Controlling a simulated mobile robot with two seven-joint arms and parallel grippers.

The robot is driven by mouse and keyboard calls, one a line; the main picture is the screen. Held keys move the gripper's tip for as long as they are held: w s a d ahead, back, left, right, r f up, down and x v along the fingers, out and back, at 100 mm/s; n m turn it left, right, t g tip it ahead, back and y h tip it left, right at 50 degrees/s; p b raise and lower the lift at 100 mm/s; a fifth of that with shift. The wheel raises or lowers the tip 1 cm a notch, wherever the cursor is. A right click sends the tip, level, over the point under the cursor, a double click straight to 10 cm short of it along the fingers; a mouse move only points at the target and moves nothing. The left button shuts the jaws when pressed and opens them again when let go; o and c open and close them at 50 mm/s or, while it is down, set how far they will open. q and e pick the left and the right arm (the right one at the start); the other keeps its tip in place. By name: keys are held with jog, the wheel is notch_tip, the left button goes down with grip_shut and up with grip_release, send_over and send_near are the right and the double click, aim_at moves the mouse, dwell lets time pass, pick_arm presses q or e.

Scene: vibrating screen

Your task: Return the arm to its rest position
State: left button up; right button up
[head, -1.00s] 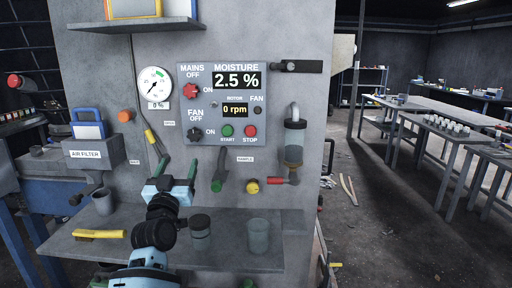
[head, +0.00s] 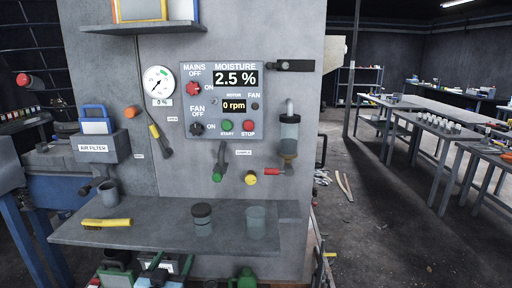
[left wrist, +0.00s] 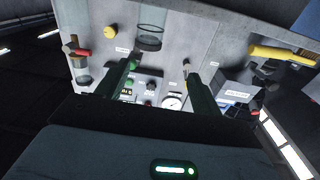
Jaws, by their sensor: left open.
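In the left wrist view the open fingers (left wrist: 160,72) point toward the panel and shelf, which appear upside down. Most of the left arm is out of the head view. My right gripper is in neither view.
A yellow-handled brush (head: 107,222), a dark-lidded jar (head: 202,220) and a clear beaker (head: 256,222) stand or lie on the shelf. The control panel (head: 220,100) reads 2.5 % and 0 rpm. Green-and-grey items (head: 115,275) sit under the shelf. Open floor (head: 390,240) lies right.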

pick_arm(q)
jog(key=s+f+g, duration=0.4)
jog(key=s+f, duration=1.2)
jog(key=s+f+g, duration=0.2)
jog(key=s+f, duration=0.2)
jog(key=s, duration=0.6)
jog(key=s+d+f+m+g, duration=0.1)
jog(key=s+f, duration=0.4)
jog(key=s, duration=0.5)
jog(key=shift+s+g+h, duration=0.25)
jog(key=shift+g+h, duration=0.05)
jog(key=shift+g, duration=0.5)
